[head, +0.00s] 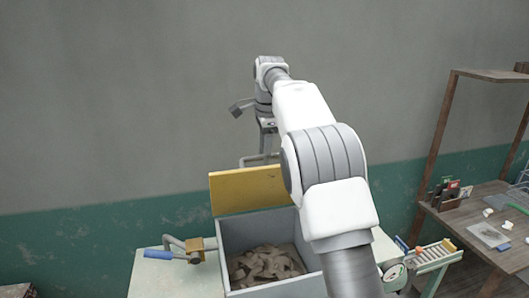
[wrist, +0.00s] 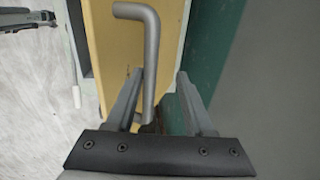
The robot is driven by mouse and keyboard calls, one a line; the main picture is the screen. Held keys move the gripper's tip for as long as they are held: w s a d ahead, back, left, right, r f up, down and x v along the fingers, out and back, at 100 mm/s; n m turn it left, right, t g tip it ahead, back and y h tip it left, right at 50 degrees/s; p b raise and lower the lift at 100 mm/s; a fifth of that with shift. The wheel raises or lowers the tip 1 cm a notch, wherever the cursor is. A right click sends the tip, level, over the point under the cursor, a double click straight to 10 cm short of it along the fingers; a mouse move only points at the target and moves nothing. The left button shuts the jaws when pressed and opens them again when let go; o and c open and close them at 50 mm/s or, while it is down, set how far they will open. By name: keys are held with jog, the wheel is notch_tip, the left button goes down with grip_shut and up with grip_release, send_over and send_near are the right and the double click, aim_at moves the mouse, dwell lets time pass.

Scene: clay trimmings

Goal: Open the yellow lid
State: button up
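The yellow lid (head: 248,189) stands raised, close to upright, at the back of a grey bin (head: 262,226). Brown clay trimmings (head: 265,262) lie inside the bin. A grey bar handle (head: 258,158) shows above the lid's upper edge. In the wrist view the lid (wrist: 112,42) is seen close up, with its bent grey handle (wrist: 151,45) running down between my fingers. My gripper (wrist: 160,88) is open; the handle lies nearer its left finger, with a gap on the right. In the head view my arm hides part of the bin's right side, and the fingertips are hard to make out.
A clamp-like part with a blue handle (head: 158,254) sits left of the bin on a pale worktop (head: 150,281). A slatted rack (head: 434,257) stands to the right. A wooden shelf desk (head: 470,225) with small items stands at far right. The wall is behind.

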jog(key=shift+r, duration=0.15)
jog(key=shift+s+d+r, duration=0.1)
jog(key=shift+s+r, duration=0.15)
jog(key=shift+r, duration=0.9)
jog(key=shift+s+r, duration=0.25)
jog(key=shift+r, duration=0.95)
jog(key=shift+s+d+r, duration=0.1)
jog(key=shift+s+r, duration=0.15)
jog(key=shift+r, duration=0.9)
